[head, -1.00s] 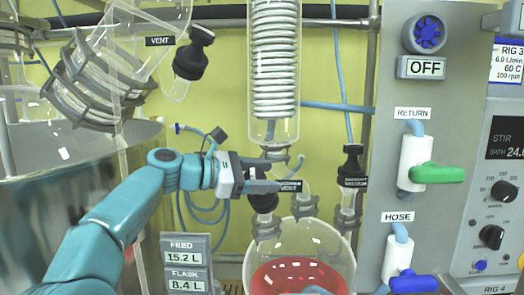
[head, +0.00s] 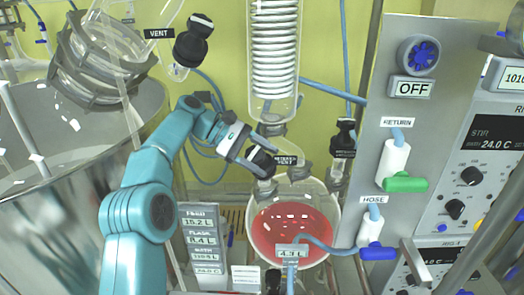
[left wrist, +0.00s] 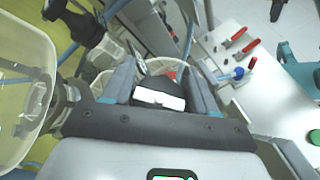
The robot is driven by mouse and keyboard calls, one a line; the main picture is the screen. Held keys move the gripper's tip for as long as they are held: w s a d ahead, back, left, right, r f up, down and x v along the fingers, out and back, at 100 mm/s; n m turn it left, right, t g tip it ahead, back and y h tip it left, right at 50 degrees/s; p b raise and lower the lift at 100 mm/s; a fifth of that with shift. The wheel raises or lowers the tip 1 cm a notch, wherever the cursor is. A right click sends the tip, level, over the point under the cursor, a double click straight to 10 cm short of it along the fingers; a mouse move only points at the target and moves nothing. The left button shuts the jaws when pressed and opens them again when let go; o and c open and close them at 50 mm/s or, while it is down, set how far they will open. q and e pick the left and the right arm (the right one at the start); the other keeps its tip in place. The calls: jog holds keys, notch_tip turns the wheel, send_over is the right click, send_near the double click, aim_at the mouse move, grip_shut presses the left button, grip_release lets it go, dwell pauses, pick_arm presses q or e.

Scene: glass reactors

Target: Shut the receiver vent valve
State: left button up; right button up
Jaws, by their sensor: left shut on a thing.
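The valve under my left gripper has a black cap (head: 261,162) and stands on a glass neck above the round flask (head: 335,225) of red liquid. A small black label (head: 286,160) beside it is too small to read surely. My left gripper (head: 258,156) reaches in from the left and is shut on this black cap. In the left wrist view the cap, black with a white band (left wrist: 158,98), sits between the two fingers (left wrist: 155,85). The fingers partly hide the cap. My right gripper is not in view.
Another black-capped valve labelled VENT (head: 191,45) hangs at upper left. A further black valve (head: 344,140) stands right of the gripper. The glass coil condenser (head: 274,60) rises just above. A grey panel with green (head: 405,183) and blue (head: 378,253) handles stands at right.

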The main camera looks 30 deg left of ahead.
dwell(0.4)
pick_arm(q)
jog(key=o, duration=1)
jog(key=shift+c, duration=0.2)
